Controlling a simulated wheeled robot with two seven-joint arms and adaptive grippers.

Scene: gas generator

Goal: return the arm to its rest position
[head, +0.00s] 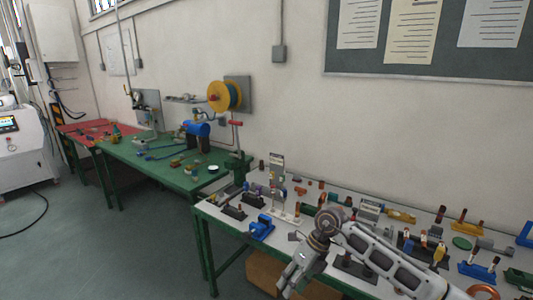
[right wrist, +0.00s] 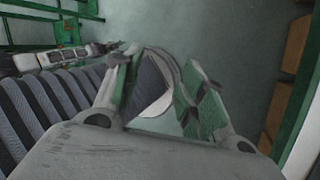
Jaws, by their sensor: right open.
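My right arm reaches in from the lower right of the head view. My right gripper (head: 289,284) hangs low in front of the near workbench (head: 214,214), its fingers pointing down past the front edge. In the right wrist view the two fingers of the gripper (right wrist: 160,78) stand apart, with nothing held between them. Beyond them show the floor and a dark ribbed shape at the left that I cannot make out for sure. My left arm and gripper are not in view.
The near bench holds several small parts and fixtures, among them a blue vise (head: 262,228) near its front edge. A cardboard box (head: 268,275) lies under it. A green table (head: 150,160) stands farther left. The floor (head: 110,250) at the left is clear.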

